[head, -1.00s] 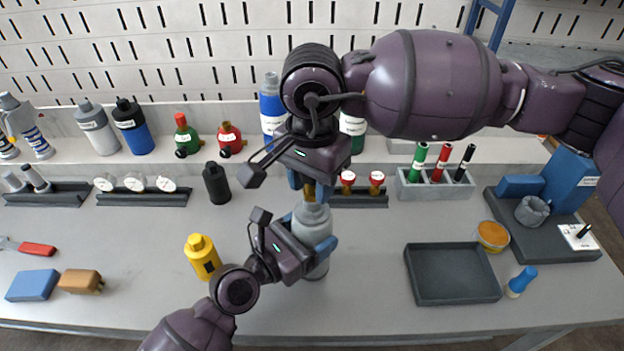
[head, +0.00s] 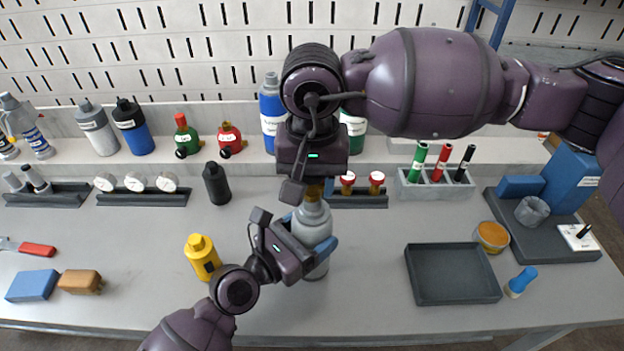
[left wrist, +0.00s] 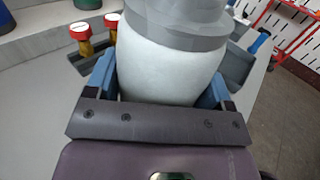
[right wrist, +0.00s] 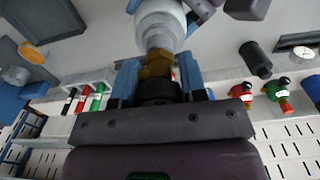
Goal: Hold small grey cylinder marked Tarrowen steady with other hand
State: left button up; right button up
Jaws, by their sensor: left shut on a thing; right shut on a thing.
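A small grey cylinder (head: 313,222) stands upright on the bench in the middle of the head view. My left gripper (head: 314,236) is shut around its body, with blue fingers on both sides. The left wrist view shows its pale body (left wrist: 170,72) and grey shoulder between the fingers. No name on it is readable. My right gripper (head: 313,182) is above it, pointing down at its top. In the right wrist view it is shut on a dark fitting (right wrist: 160,88) with a brass part (right wrist: 157,65) at the cylinder's neck. Its fingers are mostly hidden in the head view.
A yellow cylinder (head: 203,257) stands left of my left gripper, and a black one (head: 217,184) behind it. Red-topped brass fittings (head: 347,182) sit on a rack behind the cylinder. An empty dark tray (head: 453,274) lies to the right. Bench between cylinder and tray is clear.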

jog(key=shift+n, duration=0.7)
jog(key=n, duration=0.5)
jog(key=shift+n, duration=0.5)
jog(key=n, duration=0.6)
jog(key=o, duration=1)
jog(key=shift+r, duration=0.15)
